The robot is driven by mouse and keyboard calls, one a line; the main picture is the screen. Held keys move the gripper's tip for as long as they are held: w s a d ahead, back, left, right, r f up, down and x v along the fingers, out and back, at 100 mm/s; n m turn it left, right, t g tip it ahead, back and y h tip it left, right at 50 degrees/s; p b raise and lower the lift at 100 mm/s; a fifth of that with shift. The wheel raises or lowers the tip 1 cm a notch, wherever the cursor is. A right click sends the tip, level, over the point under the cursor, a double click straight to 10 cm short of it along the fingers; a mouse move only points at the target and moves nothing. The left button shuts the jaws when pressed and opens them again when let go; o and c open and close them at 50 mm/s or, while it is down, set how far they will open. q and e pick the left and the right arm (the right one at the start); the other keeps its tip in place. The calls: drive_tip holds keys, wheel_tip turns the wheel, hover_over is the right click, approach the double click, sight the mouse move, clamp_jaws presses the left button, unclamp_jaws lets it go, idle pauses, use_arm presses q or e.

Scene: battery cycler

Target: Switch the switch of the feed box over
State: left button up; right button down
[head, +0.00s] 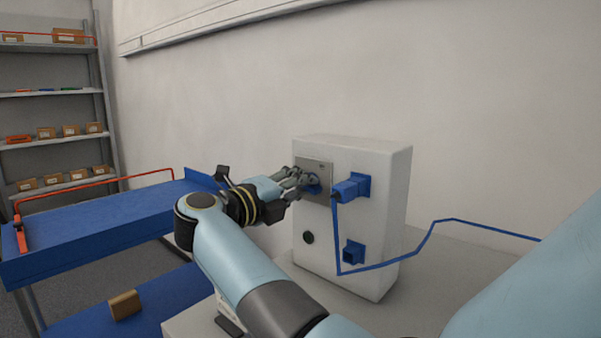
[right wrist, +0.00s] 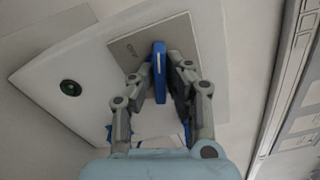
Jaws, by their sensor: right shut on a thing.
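The feed box (head: 322,266) is a white upright box in the middle of the head view; its front also shows in the right wrist view (right wrist: 90,125). A grey metal plate (head: 325,171) on its upper front carries the blue switch (right wrist: 159,72), a bar-shaped handle with a white line. My right gripper (head: 304,181) is at the plate and shut on the switch handle, with a finger on each side of it in the right wrist view. The fingers hide most of the switch in the head view. My left gripper is out of view.
A blue plug (head: 350,187) sits right of the switch, with a blue cable (head: 430,236) running down and right. A lower blue socket (head: 353,252) and a dark round button (head: 308,238) are below. A blue cart (head: 110,228) and shelves (head: 55,95) stand left.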

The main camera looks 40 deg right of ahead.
drive_tip(key=shift+n+p, duration=1.35)
drive_tip(key=shift+n, duration=0.45)
drive_tip(key=shift+f, duration=0.1)
drive_tip(key=c, duration=1.3)
unclamp_jaws()
drive_tip(key=shift+w+a, duration=0.1)
drive_tip(key=shift+c, duration=0.2)
